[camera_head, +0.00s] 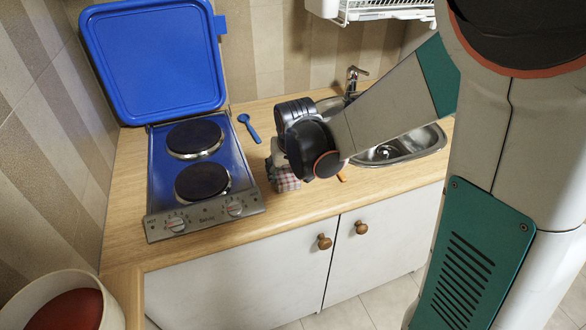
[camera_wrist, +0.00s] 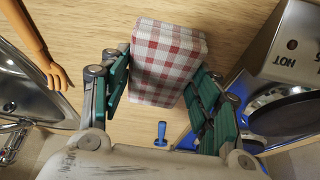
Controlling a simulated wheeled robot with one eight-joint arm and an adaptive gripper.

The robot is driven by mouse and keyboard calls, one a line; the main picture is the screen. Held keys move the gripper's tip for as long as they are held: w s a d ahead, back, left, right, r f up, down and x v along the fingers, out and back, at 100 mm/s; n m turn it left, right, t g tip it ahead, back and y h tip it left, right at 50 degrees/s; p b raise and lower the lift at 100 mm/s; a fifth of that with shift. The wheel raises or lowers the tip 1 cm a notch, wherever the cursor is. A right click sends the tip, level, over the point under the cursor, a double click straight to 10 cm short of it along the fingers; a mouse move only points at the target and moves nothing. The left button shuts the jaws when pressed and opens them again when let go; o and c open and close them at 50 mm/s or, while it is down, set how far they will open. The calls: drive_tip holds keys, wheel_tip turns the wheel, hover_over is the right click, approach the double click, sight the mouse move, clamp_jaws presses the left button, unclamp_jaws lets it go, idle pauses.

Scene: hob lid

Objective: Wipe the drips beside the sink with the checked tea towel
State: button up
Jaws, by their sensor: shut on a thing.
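The red-and-white checked tea towel (camera_wrist: 168,62) is a folded block between the green-padded fingers of my gripper (camera_wrist: 160,88), which is shut on it. In the head view the towel (camera_head: 286,182) shows below the gripper, low over or on the wooden worktop between the hob and the sink; I cannot tell whether it touches. The metal sink (camera_head: 398,148) is to the right, partly hidden by my arm; it also shows at the left of the wrist view (camera_wrist: 25,100). I cannot make out any drips.
The hob (camera_head: 200,170) stands left with its blue lid (camera_head: 155,60) raised. A blue spoon (camera_head: 249,127) lies beside it. A pot with red contents (camera_head: 65,305) is front left; a white rack (camera_head: 380,10) is above.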

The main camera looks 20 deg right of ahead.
drive_tip(key=shift+a, duration=0.45)
drive_tip(key=shift+w, duration=1.3)
drive_tip(key=shift+d+r, duration=0.15)
drive_tip(key=shift+d, duration=5.25)
drive_tip(key=shift+f, duration=0.25)
drive_tip(key=shift+s+a, duration=0.1)
drive_tip(key=shift+a, duration=0.7)
drive_tip(key=shift+a+f+b, duration=0.15)
drive_tip(key=shift+a+b, duration=0.2)
drive_tip(key=shift+a, duration=0.75)
drive_tip(key=shift+c, duration=1.3)
drive_tip(key=shift+a+r, duration=0.2)
drive_tip(key=shift+a, duration=3.35)
drive_tip(key=shift+r+p, duration=2.45)
drive_tip(key=shift+r, duration=0.6)
